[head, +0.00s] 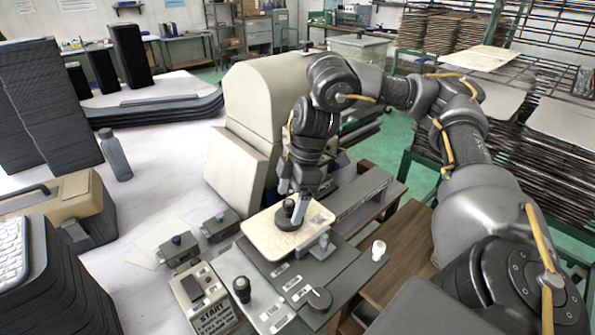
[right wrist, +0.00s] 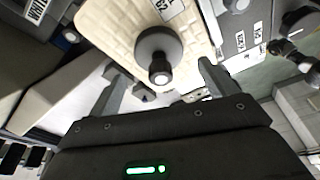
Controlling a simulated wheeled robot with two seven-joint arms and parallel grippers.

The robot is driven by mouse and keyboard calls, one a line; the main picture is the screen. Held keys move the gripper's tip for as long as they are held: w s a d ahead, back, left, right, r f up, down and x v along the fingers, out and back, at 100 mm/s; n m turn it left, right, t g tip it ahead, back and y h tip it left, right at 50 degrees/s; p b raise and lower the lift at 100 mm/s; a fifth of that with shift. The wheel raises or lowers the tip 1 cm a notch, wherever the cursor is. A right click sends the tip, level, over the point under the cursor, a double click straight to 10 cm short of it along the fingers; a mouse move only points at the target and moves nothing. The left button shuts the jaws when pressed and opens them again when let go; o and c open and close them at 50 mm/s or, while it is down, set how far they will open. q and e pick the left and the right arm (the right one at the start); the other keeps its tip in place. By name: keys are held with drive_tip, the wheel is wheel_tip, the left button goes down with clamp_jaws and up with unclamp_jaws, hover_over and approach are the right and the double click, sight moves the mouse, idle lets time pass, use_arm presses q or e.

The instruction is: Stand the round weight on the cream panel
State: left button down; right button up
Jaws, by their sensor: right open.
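The round weight (head: 289,208) is a dark disc with a knob on top. It stands upright on the cream panel (head: 262,235), towards the panel's back part. The weight (right wrist: 157,44) also shows in the right wrist view, with the cream panel (right wrist: 105,22) around it. My right gripper (head: 294,196) is at the weight, partly covering it in the head view. In the right wrist view its open fingers (right wrist: 162,72) have a gap on both sides of the knob. I cannot tell its exact height. My left gripper is out of view.
A grey fixture with a black knob (head: 319,298) and a white-topped knob (head: 378,250) lies in front and to the right. A START box (head: 203,302) stands at front left. A large cream machine housing (head: 255,120) rises close behind the panel.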

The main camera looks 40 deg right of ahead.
drive_tip(key=p+v, duration=0.2)
drive_tip(key=v, duration=0.6)
drive_tip(key=shift+r, duration=0.25)
